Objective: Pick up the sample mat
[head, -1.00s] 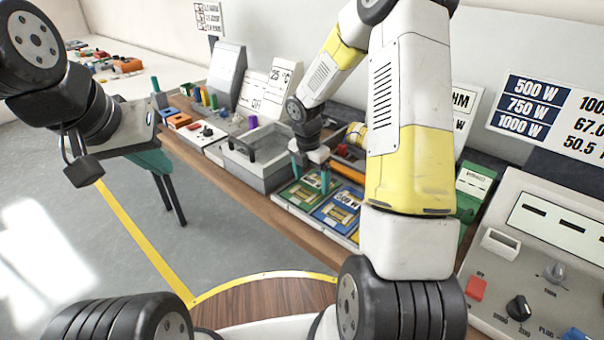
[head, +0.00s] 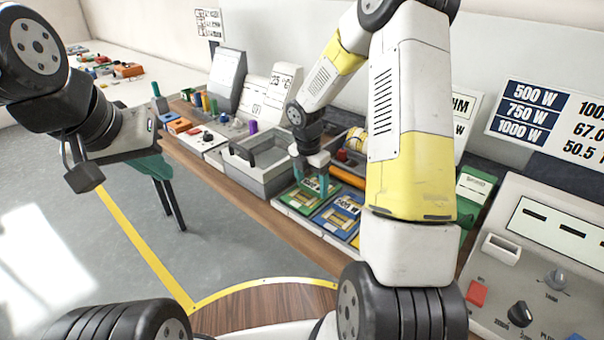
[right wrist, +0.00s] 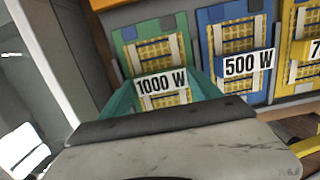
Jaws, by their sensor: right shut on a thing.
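The sample mat labelled 1000 W is a yellow mesh (right wrist: 155,52) with pale strips on a green backing, at the left of a row in the right wrist view. In the head view its green backing (head: 295,203) shows under my right gripper (head: 312,190). The teal fingers of my right gripper (right wrist: 165,95) stand on both sides of the 1000 W label and are shut on the mat. I cannot tell whether the mat is clear of its place. My left gripper (head: 175,220) hangs open and empty over the floor at the left.
A blue-backed 500 W mat (head: 337,213) lies just right of the green one, with a yellow one beyond it. A grey metal tray (head: 262,178) is to the left. A control box (head: 540,250) stands at the right. The floor at the left is clear.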

